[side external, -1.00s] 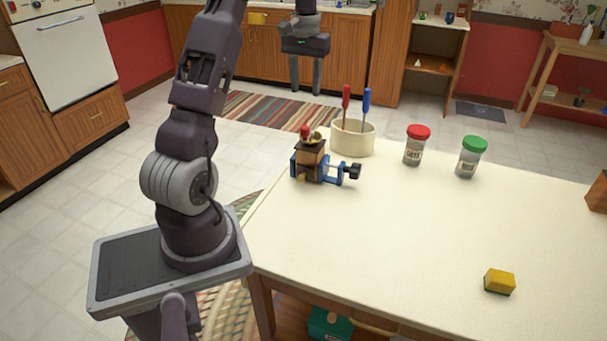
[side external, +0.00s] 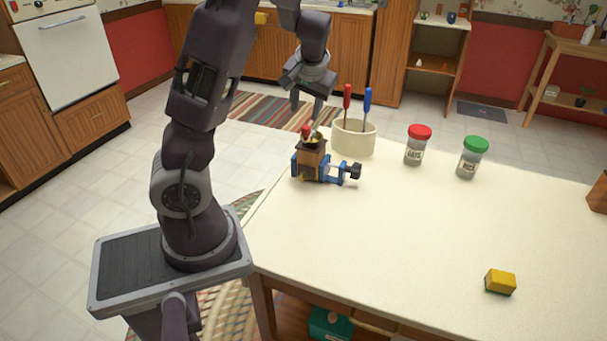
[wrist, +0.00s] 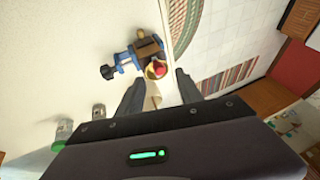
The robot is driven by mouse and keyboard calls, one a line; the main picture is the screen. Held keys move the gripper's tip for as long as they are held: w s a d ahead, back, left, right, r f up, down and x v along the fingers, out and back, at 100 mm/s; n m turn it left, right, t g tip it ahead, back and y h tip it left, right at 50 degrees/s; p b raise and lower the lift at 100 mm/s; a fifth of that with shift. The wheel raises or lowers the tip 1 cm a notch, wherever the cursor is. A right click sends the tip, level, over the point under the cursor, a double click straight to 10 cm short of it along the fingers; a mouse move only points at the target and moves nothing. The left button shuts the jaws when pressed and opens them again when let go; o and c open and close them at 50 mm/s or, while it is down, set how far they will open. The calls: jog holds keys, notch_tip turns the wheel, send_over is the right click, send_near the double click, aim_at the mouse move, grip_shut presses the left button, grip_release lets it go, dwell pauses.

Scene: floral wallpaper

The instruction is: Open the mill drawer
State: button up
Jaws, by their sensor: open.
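The mill (side external: 311,160) is a small wooden box with a red knob on top, standing at the far left part of the table beside a blue clamp (side external: 333,173). In the wrist view the mill (wrist: 148,48) shows from above, just beyond my fingertips. I cannot make out its drawer clearly; a small yellow spot shows low on the mill's side. My gripper (side external: 306,104) is open and empty, above and behind the mill, pointing down. In the wrist view its two fingers (wrist: 160,77) are spread apart, with nothing held between them.
A cream crock (side external: 353,140) with red-handled and blue-handled tools stands right behind the mill. A red-lidded jar (side external: 416,146) and a green-lidded jar (side external: 471,157) stand farther right. The middle of the table (side external: 390,230) is clear.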

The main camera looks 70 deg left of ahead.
send_near(303, 175)
jog(key=f, duration=0.2)
jog(key=x, duration=0.7)
jog(key=shift+a+r, duration=0.15)
jog(key=shift+a, duration=0.1)
grip_shut()
jog(key=shift+w, duration=0.1)
dwell(0.6)
